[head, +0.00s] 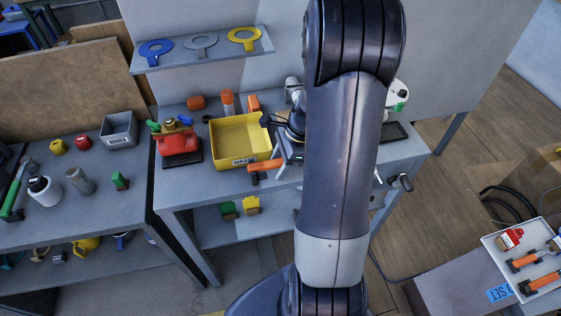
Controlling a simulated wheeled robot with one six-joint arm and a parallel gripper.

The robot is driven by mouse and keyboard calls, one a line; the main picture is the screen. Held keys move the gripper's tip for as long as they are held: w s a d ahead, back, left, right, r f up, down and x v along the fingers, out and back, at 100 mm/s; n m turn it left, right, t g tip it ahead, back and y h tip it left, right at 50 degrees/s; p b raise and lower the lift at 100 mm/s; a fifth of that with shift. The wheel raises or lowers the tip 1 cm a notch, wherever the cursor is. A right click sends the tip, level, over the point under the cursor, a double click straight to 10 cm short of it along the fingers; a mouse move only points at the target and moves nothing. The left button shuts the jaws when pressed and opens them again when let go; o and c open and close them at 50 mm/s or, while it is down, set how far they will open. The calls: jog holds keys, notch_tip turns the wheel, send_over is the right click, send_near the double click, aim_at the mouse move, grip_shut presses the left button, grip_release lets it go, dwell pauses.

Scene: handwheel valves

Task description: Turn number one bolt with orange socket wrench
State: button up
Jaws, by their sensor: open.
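My gripper (270,133) is partly hidden behind my arm. Its dark fingers show apart at the right side of the yellow bin, with nothing seen between them. An orange-handled tool (265,166) lies on the middle bench's front edge, just below the gripper; its far end is unclear. Two more orange-handled tools, an upper one (525,261) and a lower one (541,283), lie in a white tray at the lower right. I cannot tell which tool is the socket wrench. No bolt marked number one can be made out; my arm hides part of the bench.
The yellow bin (213,151) stands on the middle bench, with a red device (178,141) to its left. The white tray (491,245) also holds a red item (509,239). A shelf (215,54) carries flat rings.

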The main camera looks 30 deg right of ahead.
jog(key=shift+a+f, duration=0.2)
jog(key=shift+f, duration=0.3)
grip_shut()
